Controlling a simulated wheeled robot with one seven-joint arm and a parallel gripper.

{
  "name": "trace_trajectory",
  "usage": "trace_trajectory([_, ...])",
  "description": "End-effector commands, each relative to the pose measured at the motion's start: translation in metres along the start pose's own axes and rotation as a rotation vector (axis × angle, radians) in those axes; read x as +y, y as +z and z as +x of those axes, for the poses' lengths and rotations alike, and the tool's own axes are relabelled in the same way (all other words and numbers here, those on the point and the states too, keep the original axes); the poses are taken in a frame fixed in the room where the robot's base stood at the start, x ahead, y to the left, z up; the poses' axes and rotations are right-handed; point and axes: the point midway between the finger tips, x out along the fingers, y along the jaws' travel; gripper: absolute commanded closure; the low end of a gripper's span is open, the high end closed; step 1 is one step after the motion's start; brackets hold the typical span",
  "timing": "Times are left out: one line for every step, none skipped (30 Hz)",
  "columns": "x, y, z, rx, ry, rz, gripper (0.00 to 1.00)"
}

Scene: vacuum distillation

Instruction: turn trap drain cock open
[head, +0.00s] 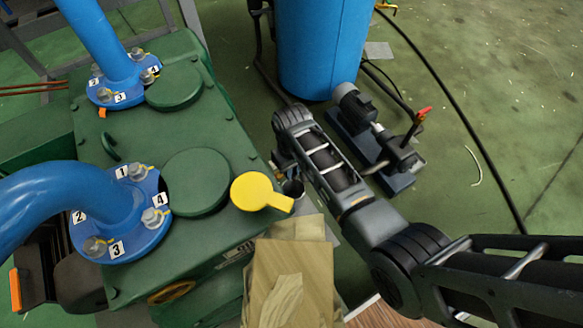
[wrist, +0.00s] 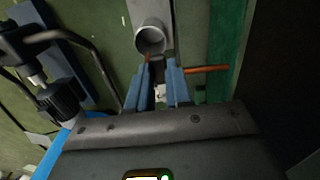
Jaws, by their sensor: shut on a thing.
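In the wrist view, the two blue-grey fingers of my gripper (wrist: 161,70) reach up to an orange bar, the trap drain cock's lever (wrist: 208,69). The lever sticks out sideways to the right of the right finger. A small orange piece also shows at the left fingertip. My gripper is shut on the cock; the part between the fingers is mostly hidden. In the head view my arm hides most of the gripper and the cock, beside the green housing.
The green housing (head: 140,165) with blue flanged pipes stands left. A yellow paddle-shaped piece (head: 262,192) sits at its edge. A blue tank (head: 320,45) and a pump with a red-handled valve (head: 385,140) stand beyond my arm. Open green floor lies to the right.

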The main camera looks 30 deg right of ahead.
Motion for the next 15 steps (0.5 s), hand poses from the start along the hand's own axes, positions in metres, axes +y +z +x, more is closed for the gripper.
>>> trace_trajectory([0.001, 0.0, -0.001, -0.001, 0.0, -0.015, 1.0])
trace_trajectory([0.001, 0.0, -0.001, -0.001, 0.0, -0.027, 1.0])
trace_trajectory([0.002, 0.0, -0.001, -0.001, 0.0, -0.045, 1.0])
trace_trajectory([0.003, 0.0, -0.001, -0.001, 0.0, -0.061, 1.0])
trace_trajectory([0.004, 0.0, -0.001, -0.001, 0.0, -0.078, 1.0])
trace_trajectory([0.005, 0.0, -0.002, -0.001, 0.0, -0.103, 1.0])
trace_trajectory([0.006, 0.0, -0.002, -0.001, -0.001, -0.125, 1.0])
trace_trajectory([0.007, 0.0, -0.002, -0.001, -0.001, -0.148, 1.0])
trace_trajectory([0.008, -0.001, -0.002, -0.001, -0.001, -0.18, 1.0])
trace_trajectory([0.009, -0.001, -0.002, -0.002, -0.001, -0.206, 1.0])
trace_trajectory([0.011, -0.001, -0.002, -0.002, -0.001, -0.232, 1.0])
trace_trajectory([0.012, -0.001, -0.002, -0.002, -0.001, -0.269, 1.0])
trace_trajectory([0.013, -0.002, -0.002, -0.001, 0.0, -0.297, 1.0])
trace_trajectory([0.015, -0.002, -0.002, -0.001, 0.0, -0.326, 1.0])
trace_trajectory([0.016, -0.002, -0.001, -0.002, 0.0, -0.365, 1.0])
